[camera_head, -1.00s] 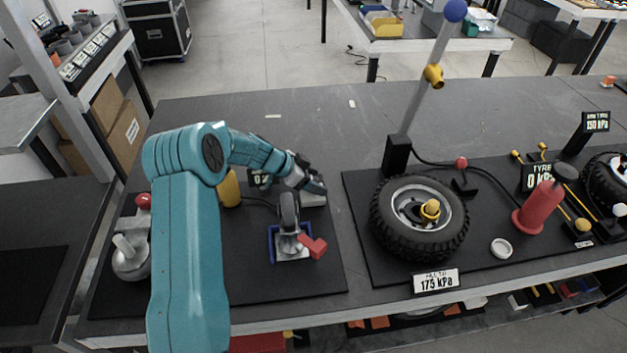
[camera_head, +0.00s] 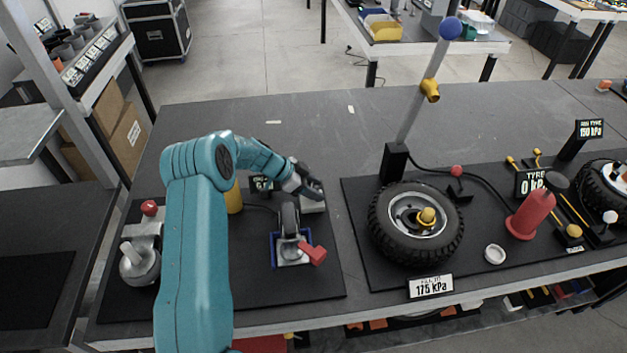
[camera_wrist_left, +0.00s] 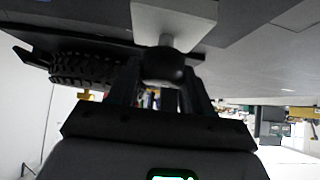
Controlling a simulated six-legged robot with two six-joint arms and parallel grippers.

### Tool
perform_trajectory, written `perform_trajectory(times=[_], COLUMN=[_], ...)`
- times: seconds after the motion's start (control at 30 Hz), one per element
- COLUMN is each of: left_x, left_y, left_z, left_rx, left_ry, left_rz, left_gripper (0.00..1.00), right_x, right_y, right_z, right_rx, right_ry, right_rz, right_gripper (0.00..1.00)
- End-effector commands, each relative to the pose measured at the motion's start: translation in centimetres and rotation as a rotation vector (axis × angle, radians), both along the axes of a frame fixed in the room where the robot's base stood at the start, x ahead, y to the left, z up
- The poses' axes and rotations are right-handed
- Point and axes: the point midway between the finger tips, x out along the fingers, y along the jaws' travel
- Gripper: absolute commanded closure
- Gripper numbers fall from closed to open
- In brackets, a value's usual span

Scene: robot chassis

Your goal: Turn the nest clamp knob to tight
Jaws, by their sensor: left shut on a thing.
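A blue nest (camera_head: 274,250) holds an upright caster (camera_head: 289,220) with a dark wheel, and a red block-like part (camera_head: 314,255) sticks out at its right. A grey block (camera_head: 313,206) stands just behind and to the right of the caster. My left gripper (camera_head: 314,190) is at this block. In the left wrist view, a rounded black knob (camera_wrist_left: 163,68) on the grey block (camera_wrist_left: 175,20) sits between the fingers of my left gripper (camera_wrist_left: 160,88), which is shut on it. Any tight mark on the knob cannot be read. My right gripper is out of view.
A yellow cylinder (camera_head: 234,198) and a small display (camera_head: 262,184) stand left of the block. A tyre (camera_head: 416,222) and a slanted post (camera_head: 425,90) stand to the right.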

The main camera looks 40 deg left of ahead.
Motion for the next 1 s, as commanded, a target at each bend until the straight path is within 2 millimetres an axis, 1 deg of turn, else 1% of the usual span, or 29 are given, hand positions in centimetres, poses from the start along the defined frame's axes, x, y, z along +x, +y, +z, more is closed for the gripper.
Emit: perform_trajectory(times=[0.03, 0.1, 0.17, 0.33, 0.5, 0.8, 1.0], left_x=[0.0, 0.0, 0.0, 0.0, 0.0, -0.1, -0.1], left_y=[0.2, 0.2, 0.2, 0.2, 0.1, 0.0, 0.0], left_z=[0.7, 0.5, 0.2, -0.4, -0.3, -0.1, 0.1], left_rx=[0.0, 0.001, 0.004, 0.005, 0.005, 0.004, 0.004], left_ry=[-0.002, -0.003, -0.003, -0.004, -0.004, -0.005, -0.006], left_rz=[-0.035, -0.099, -0.156, -0.317, -0.434, -0.547, -0.585], left_gripper=[0.81, 0.81, 0.81, 0.81, 0.81, 0.81, 0.81], right_x=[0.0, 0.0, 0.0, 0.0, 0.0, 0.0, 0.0], right_y=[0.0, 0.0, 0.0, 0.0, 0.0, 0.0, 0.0], right_z=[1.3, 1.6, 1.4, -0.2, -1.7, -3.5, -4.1], right_rx=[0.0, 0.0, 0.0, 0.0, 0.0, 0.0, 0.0], right_ry=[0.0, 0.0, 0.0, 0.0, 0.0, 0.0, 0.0], right_rz=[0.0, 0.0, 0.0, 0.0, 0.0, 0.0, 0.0], right_gripper=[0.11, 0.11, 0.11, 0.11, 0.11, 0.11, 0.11])
